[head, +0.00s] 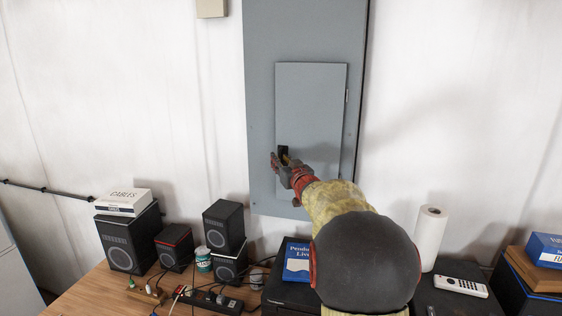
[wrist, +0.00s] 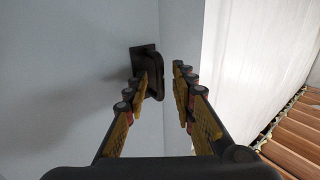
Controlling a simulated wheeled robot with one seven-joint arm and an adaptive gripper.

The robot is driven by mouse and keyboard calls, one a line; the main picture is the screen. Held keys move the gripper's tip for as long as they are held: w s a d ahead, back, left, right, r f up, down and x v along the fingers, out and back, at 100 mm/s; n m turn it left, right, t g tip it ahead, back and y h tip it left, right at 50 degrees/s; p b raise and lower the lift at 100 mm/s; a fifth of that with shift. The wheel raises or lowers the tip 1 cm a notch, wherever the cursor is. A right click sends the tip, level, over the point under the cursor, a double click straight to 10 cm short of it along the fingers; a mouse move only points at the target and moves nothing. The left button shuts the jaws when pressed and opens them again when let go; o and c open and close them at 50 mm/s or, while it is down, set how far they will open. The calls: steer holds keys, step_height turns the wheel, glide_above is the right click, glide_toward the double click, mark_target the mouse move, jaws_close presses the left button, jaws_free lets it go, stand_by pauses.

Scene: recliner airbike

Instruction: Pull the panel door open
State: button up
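The grey panel door (head: 315,105) is set in a taller grey wall cabinet (head: 262,50) and looks shut, with hinges along its right edge. Its black handle (head: 284,150) sits near the left edge. In the wrist view, the handle (wrist: 152,72) stands out from the pale door face. My gripper (head: 283,165) is at the handle in the head view and hides part of it. In the wrist view, the fingers of my gripper (wrist: 160,76) are apart, with the handle's raised part between their tips. I cannot tell whether either finger touches it. My arm hides the door's lower right.
Below is a desk (head: 75,295) with several black speakers (head: 128,240), a blue book (head: 298,262), a power strip (head: 213,300) and cables. A paper towel roll (head: 430,238) and a white remote (head: 461,287) are at right. The wall beside the cabinet is clear.

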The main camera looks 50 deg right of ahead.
steer(key=c, duration=0.3)
jaws_close()
stand_by(0.7)
